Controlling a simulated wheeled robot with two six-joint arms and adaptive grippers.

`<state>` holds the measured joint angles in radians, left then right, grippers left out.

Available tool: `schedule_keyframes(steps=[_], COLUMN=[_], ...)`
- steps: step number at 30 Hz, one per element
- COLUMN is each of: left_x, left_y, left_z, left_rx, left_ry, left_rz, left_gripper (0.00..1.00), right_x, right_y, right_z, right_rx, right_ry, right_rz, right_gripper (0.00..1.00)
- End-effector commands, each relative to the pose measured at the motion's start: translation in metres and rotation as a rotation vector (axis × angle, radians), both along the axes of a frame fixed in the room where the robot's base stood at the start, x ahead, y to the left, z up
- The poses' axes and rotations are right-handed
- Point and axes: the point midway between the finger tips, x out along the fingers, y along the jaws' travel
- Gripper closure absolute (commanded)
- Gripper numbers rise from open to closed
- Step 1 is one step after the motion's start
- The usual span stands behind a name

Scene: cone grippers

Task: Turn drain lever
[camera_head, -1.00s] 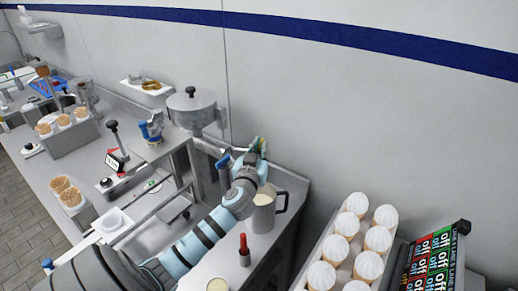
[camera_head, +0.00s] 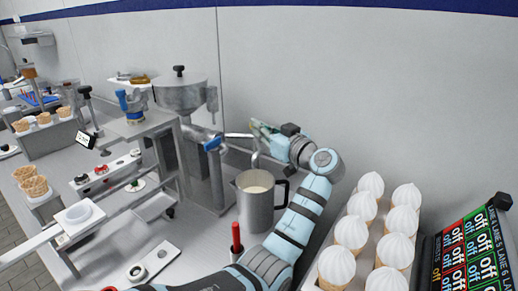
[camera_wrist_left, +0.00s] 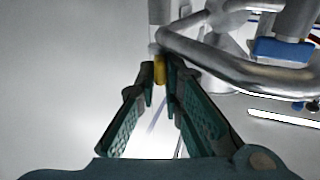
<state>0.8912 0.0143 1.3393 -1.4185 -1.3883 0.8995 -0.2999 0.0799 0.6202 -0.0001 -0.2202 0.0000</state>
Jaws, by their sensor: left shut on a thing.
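The silver hopper machine (camera_head: 181,92) stands left of centre in the head view, with a metal outlet pipe reaching right. My left gripper (camera_head: 256,128) is at the pipe's right end, pointing left, above and behind the metal pitcher (camera_head: 257,206). In the left wrist view its green fingers (camera_wrist_left: 160,78) close around a small yellow piece (camera_wrist_left: 160,70), which I take to be the end of the drain lever. The lever's other parts are hard to tell from the bent pipe (camera_wrist_left: 230,68) beside it. My right gripper is not in view.
The pitcher holds pale liquid and stands below the outlet. A tray of cream-topped cones (camera_head: 350,232) and a sign with colored panels (camera_head: 468,250) are at the right. A red-handled tool (camera_head: 236,238) stands at the front. The wall (camera_head: 350,80) is close behind.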

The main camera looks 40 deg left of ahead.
Motion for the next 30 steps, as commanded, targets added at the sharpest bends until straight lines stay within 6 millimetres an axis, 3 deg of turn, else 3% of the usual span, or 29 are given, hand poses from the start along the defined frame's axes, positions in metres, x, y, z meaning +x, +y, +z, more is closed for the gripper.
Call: schedule_keyframes(steps=[1,9,27,30], left_x=[0.002,0.004,0.005,0.005], left_y=[-0.001,-0.001,0.000,0.000], left_z=[-0.007,-0.003,0.000,0.000], left_rx=[-0.002,-0.002,-0.003,-0.003], left_ry=[0.000,0.002,0.001,0.001], left_rz=[0.030,0.165,0.214,0.213], left_gripper=[1.00,1.00,1.00,0.79], right_x=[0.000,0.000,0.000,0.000], right_y=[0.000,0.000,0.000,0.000], right_z=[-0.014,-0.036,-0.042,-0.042], right_rx=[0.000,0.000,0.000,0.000], right_ry=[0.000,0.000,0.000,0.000], right_rz=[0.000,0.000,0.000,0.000], right_gripper=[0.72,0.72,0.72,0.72])
